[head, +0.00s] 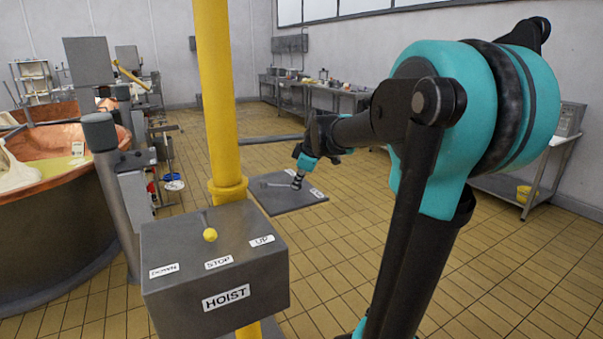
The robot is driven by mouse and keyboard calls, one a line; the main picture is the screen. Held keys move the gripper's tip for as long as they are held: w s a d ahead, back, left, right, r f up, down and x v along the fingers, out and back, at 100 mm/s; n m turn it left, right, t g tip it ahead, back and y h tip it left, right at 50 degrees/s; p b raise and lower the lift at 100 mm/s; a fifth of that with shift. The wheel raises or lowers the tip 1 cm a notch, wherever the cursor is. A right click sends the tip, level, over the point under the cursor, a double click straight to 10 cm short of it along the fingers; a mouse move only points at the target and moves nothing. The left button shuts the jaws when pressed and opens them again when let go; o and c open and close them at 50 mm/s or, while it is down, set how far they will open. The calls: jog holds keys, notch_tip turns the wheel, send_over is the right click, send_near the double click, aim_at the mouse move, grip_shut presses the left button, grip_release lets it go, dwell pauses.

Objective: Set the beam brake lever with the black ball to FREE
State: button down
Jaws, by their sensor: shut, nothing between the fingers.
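A flat dark grey panel (262,204) lies beyond the hoist box, with small white labels near its right side, too small to read. A thin light grey lever rod (274,185) lies across it, running toward my gripper. My gripper (297,184) is shut and empty, pointing down over the panel at the right end of the rod. The black ball cannot be made out against the dark fingers. I cannot tell whether the fingers touch the lever.
A grey HOIST box (215,262) in front has a yellow ball (210,235) near STOP, with DOWN and UP labels either side. A yellow post (215,90) rises behind it. A copper vat (50,200) stands left, workbenches (320,92) behind. Tiled floor right is open.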

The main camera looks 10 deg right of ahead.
aim_at(286, 186)
jog(key=shift+w+d+f, duration=0.15)
jog(key=shift+w+f, duration=0.3)
jog(key=shift+w, duration=0.25)
jog(key=shift+w+d+f, duration=0.1)
jog(key=shift+w+f, duration=0.3)
jog(key=shift+w, duration=0.25)
jog(key=shift+w+d+f, duration=0.15)
jog(key=shift+w+f, duration=0.3)
jog(key=shift+w, duration=0.25)
jog(key=shift+w+d, duration=0.1)
jog(key=shift+w+d+n, duration=0.15)
jog(key=shift+w+n, duration=0.1)
jog(key=shift+n, duration=0.05)
jog(key=shift+w+d, duration=0.1)
jog(key=shift+w, duration=0.05)
jog(key=shift+w+d+n+g+y, duration=0.2)
jog(key=shift+w+d+n+y, duration=0.15)
jog(key=shift+w+n, duration=0.3)
jog(key=shift+w+d+n+g+y, duration=0.2)
jog(key=shift+w+n+y, duration=0.15)
jog(key=shift+w+n, duration=0.3)
jog(key=w+n+g+y, duration=0.1)
jog(key=w+n, duration=0.1)
jog(key=w, duration=0.1)
jog(key=shift+w+d+n, duration=0.1)
jog(key=shift+d+n, duration=0.1)
jog(key=shift+n, duration=0.2)
jog(key=shift+w, duration=1)
jog(key=shift+a, duration=0.1)
